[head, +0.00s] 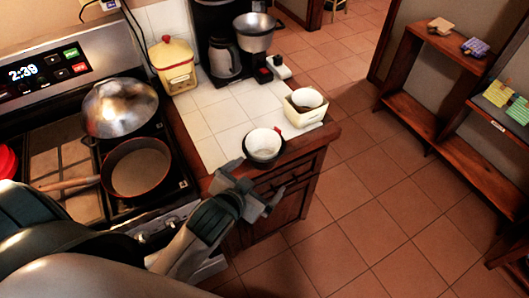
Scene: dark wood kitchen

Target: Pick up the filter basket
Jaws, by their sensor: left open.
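The filter basket (265,157) is a dark round cup near the front right corner of the white tiled counter. A white paper filter (264,140) lies inside it, and a small red part shows at its rim. My left gripper (253,184) is open in front of the counter edge, just below and left of the basket in the picture. It appears empty, and I see a gap between it and the basket. My right gripper is out of view.
A cream box (308,117) with white filters stands right of the basket. Behind are a coffee maker (224,48) and a yellow canister (174,68). The stove (62,150) with pans is at left. Open tiled floor (375,210) lies at right.

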